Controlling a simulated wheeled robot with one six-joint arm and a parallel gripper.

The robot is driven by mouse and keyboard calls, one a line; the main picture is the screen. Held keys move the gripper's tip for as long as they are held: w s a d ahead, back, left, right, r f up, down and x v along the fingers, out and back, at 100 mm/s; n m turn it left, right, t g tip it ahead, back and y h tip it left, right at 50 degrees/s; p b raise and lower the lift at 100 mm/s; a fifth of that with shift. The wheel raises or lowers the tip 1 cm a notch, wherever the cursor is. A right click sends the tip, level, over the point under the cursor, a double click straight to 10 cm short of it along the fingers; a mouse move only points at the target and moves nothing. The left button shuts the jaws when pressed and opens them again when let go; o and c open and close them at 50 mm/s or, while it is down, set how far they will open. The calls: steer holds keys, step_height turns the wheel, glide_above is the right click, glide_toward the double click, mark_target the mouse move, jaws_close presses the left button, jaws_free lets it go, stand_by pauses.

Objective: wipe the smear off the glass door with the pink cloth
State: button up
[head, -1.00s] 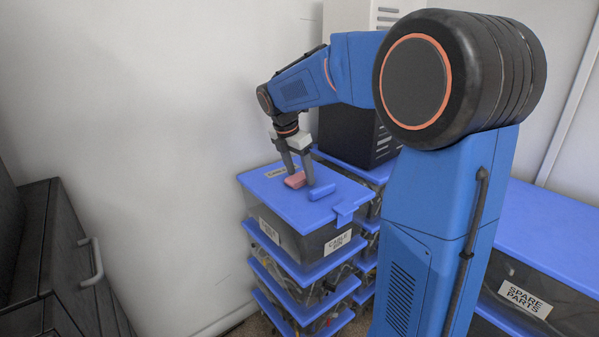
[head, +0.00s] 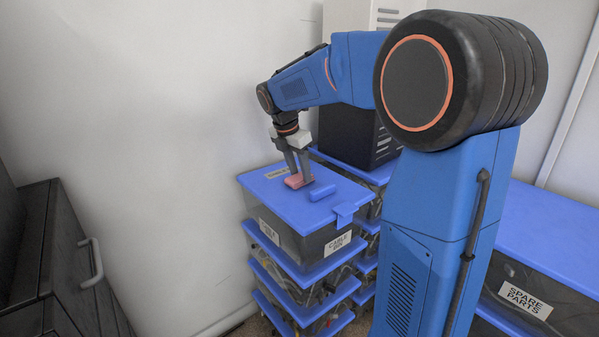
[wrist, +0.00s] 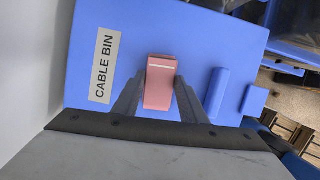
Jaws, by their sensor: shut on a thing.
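The pink cloth (head: 293,181) is a small folded block on the blue lid of a cable bin. In the wrist view the cloth (wrist: 159,83), with a pale stripe near its far end, sits between the two dark fingers. My gripper (head: 299,180) points down at the lid and is shut on the cloth, which is at lid height; I cannot tell whether it still touches the lid. The gripper also shows in the wrist view (wrist: 159,97). No glass door or smear can be made out in these views.
The cable bin's blue lid (head: 340,190) tops a stack of clear bins, with a raised blue handle (head: 322,192) beside the cloth. A black case (head: 350,135) stands behind. A dark cabinet (head: 60,250) is at left, a spare parts bin (head: 550,250) at right.

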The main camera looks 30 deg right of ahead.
mark_target(300, 176)
steer(key=shift+r, duration=3.85)
steer(key=shift+o, duration=1.2)
steer(key=c, duration=0.4)
